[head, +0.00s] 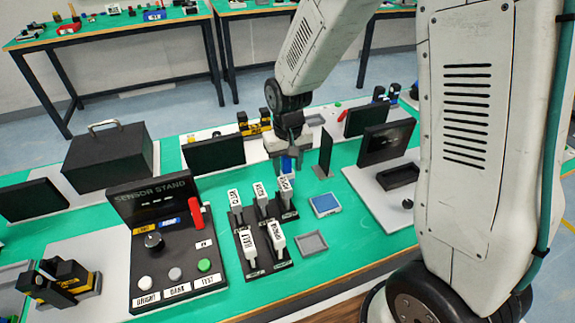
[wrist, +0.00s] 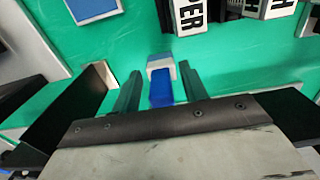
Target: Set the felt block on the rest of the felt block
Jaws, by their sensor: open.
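A blue block with a pale grey end, which looks like the felt block (wrist: 161,92), stands between my fingers in the wrist view. Its blue part (head: 288,164) also shows under my gripper in the head view. My gripper (wrist: 159,70) is open, with a gap on both sides of the block. In the head view my gripper (head: 289,160) is low over the green mat, behind the labelled card stand. A blue pad with a pale rim (head: 325,204) and an empty shallow grey tray (head: 311,243) lie to the right of that stand. I cannot tell for certain which is the rest.
The card stand (head: 262,236) holds several white labelled pieces close by. A thin dark upright panel (head: 325,153) stands just right of my gripper. The sensor stand (head: 165,245) is at the left, a dark screen device (head: 386,143) at the right. Green mat is free around the tray.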

